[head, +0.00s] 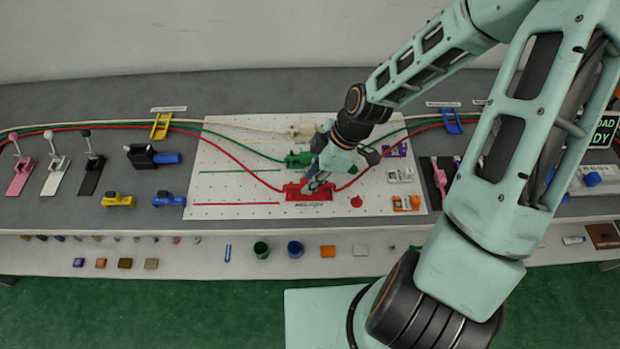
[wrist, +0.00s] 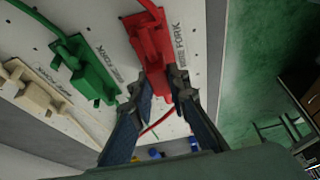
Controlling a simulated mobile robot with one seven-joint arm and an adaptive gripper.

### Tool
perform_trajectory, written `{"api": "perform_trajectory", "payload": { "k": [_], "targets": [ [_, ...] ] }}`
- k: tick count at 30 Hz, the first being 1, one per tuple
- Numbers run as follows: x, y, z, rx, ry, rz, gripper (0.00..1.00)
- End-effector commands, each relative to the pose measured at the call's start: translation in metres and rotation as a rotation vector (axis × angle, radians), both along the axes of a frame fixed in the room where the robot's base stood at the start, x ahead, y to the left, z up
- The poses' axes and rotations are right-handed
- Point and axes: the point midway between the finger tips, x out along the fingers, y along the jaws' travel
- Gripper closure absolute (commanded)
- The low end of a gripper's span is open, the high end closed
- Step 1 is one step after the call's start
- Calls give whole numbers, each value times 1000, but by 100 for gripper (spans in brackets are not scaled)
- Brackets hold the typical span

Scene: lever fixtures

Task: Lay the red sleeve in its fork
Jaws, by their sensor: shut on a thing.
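The red fork (head: 292,191) stands at the front of the white pegboard (head: 230,205); it also shows at the top of the wrist view (wrist: 146,40), beside a "FORK" label. My gripper (head: 318,183) is low over this fork. In the wrist view my gripper's fingertips (wrist: 163,80) are close together on a red piece, which I take for the red sleeve (wrist: 158,83), at the fork's near end. The red cable (head: 235,153) runs in from the left and on to the right. Whether the sleeve sits down in the fork is hidden by the fingers.
A green fork (head: 296,159) and a cream fork (head: 300,131) with their cables stand behind the red one. A yellow clip (head: 160,126) and a blue clip (head: 452,121) stand at the back. An orange block (head: 405,203) lies to the right. The board's front left is clear.

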Motion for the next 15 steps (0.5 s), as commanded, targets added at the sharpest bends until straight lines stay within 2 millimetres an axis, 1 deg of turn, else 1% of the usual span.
{"api": "perform_trajectory", "payload": {
  "k": [6, 15],
  "targets": [
    [0, 0, -7, 0, 0, -1, 100],
    [0, 0, -7, 0, 0, -1, 100]
  ]
}}
